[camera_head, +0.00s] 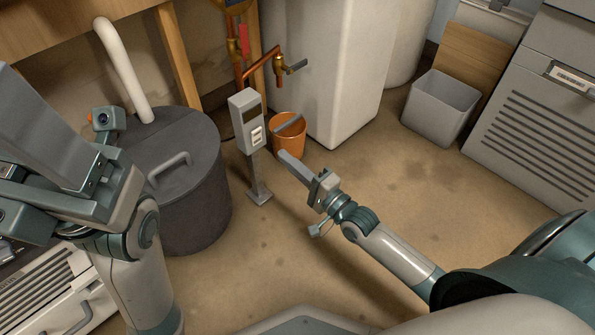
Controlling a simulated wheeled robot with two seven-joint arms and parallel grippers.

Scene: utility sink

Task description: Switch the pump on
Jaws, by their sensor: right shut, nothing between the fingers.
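A grey control box (247,121) stands upright on a short metal post on the floor.
An orange bucket (288,133) stands behind my right gripper, under copper pipes with a tap (280,68). A white cabinet (325,70) is behind. A grey bin (441,106) and a louvred grey unit (545,120) are at right. The middle floor is clear.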

